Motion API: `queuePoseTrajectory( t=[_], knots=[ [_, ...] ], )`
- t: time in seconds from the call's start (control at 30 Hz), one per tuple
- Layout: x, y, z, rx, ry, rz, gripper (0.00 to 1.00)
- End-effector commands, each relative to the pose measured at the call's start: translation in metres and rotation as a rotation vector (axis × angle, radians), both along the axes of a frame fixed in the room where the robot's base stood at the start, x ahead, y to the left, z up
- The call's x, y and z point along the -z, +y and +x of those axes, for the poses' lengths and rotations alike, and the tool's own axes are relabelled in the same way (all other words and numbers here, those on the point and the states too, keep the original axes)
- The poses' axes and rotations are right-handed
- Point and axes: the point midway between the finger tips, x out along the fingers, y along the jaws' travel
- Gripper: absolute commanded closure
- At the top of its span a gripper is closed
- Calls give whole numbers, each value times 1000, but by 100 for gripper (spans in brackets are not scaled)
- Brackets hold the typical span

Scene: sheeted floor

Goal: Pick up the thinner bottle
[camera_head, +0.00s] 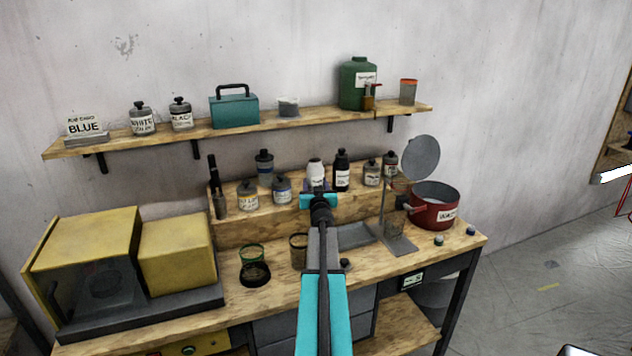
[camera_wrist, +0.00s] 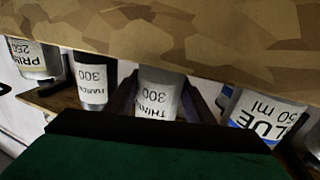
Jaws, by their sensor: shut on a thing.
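The thinner bottle (camera_head: 316,171) is white and stands upright on the raised wooden step at the back of the bench.
A black hardener bottle (camera_head: 342,171) stands close on the right. A blue-labelled jar (camera_head: 281,189) is on the left. The upper shelf (camera_head: 320,117) runs above. A red pot (camera_head: 435,208) with a raised lid stands at the right, and a yellow machine (camera_head: 90,262) at the left.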

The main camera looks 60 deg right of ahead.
Motion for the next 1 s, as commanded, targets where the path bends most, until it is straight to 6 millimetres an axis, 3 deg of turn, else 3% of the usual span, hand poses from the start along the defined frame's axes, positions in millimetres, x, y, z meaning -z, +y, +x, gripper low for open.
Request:
queuePoseTrajectory(
  t=[0.27,0.67,1.0],
  knots=[
    [-5,0,0,0,-1,0,93],
    [-38,0,0,-1,-1,-2,93],
    [-42,16,-47,2,0,-1,93]
  ],
)
